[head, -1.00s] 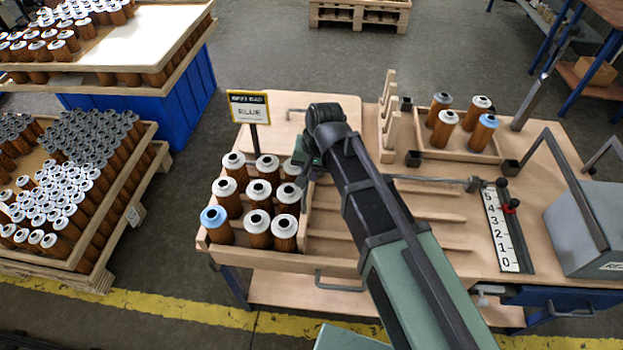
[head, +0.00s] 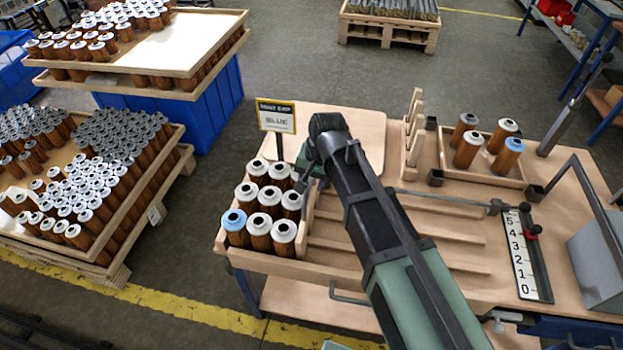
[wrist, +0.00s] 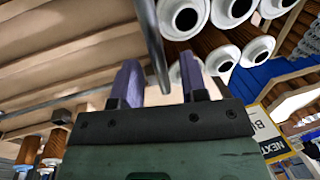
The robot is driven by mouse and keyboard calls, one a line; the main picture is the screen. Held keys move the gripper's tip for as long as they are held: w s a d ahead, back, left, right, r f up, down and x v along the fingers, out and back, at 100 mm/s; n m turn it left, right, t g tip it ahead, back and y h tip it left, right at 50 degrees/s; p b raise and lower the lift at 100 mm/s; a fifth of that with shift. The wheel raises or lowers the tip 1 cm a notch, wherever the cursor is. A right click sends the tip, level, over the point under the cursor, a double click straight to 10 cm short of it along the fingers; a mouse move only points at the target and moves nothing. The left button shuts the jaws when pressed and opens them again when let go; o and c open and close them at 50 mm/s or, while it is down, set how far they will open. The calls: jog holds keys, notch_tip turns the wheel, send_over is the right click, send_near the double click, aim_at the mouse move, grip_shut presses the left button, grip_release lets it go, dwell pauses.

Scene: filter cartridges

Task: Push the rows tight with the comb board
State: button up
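The comb board (head: 306,222) appears to be the pale wooden board standing at the right side of the cartridges. The cartridges (head: 260,228), orange-brown with white caps and one with a blue cap (head: 235,222), stand close together in rows at the tray's left end. My gripper (head: 308,172) is over the board's far part, right of the back cartridges. In the wrist view my gripper's purple fingers (wrist: 157,75) stand apart, with a grey rod (wrist: 152,35) passing between them. A gap shows right of the rod; contact is unclear. My arm hides part of the tray.
A yellow-edged BLUE sign (head: 276,116) stands behind the cartridges. Wooden lane strips (head: 440,236) lie right of them. A wooden pronged rack (head: 412,135), a small tray with several cartridges (head: 520,180) and a numbered scale (head: 522,255) are further right.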

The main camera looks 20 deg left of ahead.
notch_tip(320, 180, up, 11)
jog(key=d+p, duration=0.2)
jog(key=p, duration=0.8)
jog(key=shift+w+f+p, duration=0.2)
jog(key=shift+p, duration=0.1)
